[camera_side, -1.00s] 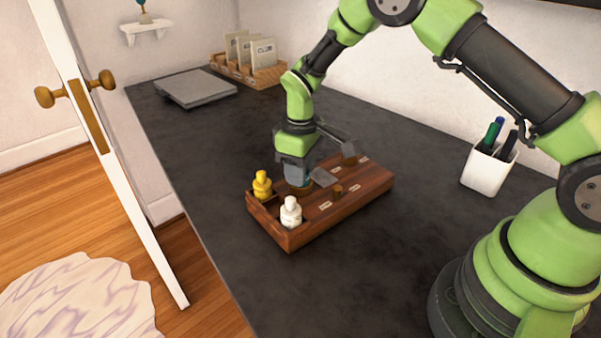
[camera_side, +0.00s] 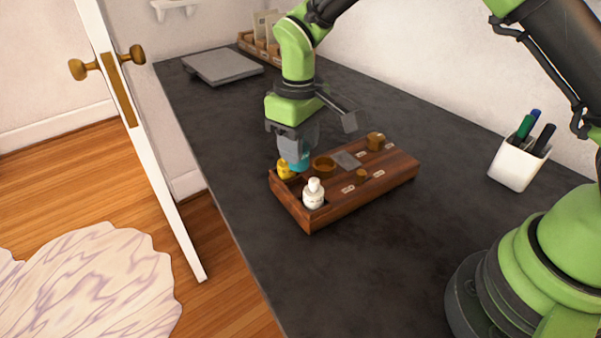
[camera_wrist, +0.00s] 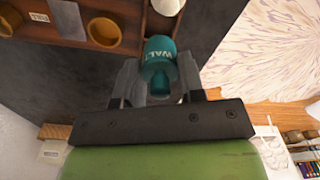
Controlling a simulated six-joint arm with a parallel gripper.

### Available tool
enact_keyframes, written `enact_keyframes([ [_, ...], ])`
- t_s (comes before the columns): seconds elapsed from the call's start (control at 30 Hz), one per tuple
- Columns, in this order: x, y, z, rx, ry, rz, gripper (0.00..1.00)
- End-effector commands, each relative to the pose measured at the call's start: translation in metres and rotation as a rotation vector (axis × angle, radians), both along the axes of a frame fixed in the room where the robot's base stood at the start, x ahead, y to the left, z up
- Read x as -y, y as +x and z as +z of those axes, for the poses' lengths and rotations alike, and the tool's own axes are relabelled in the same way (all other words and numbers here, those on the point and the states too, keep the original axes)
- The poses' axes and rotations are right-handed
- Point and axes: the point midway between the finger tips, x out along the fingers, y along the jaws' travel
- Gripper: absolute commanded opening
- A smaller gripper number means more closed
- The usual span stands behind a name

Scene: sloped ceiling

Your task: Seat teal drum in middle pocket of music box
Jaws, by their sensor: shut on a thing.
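My gripper (camera_side: 297,156) is shut on the teal drum (camera_side: 301,164), at the left end of the wooden music box (camera_side: 352,209). In the wrist view the drum (camera_wrist: 158,58) sits between the fingers (camera_wrist: 157,84), with white lettering starting "WAL". A round brown ring-like pocket (camera_side: 324,166) lies just right of the drum in the side view; it also shows in the wrist view (camera_wrist: 104,32), apart from the drum. I cannot tell the exact height of the drum above the box.
Small brown knobs and a grey plate (camera_side: 346,160) are on the box.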

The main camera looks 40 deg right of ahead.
Motion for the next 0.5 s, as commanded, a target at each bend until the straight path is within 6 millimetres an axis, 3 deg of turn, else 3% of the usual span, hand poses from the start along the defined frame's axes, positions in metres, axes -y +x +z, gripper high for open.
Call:
enact_keyframes([
  [0.4, 0.001, 0.0, -0.056, -0.003, -0.001, 0.001, 0.11],
  [0.5, 0.001, 0.0, -0.06, 0.0, 0.0, 0.0, 0.11],
])
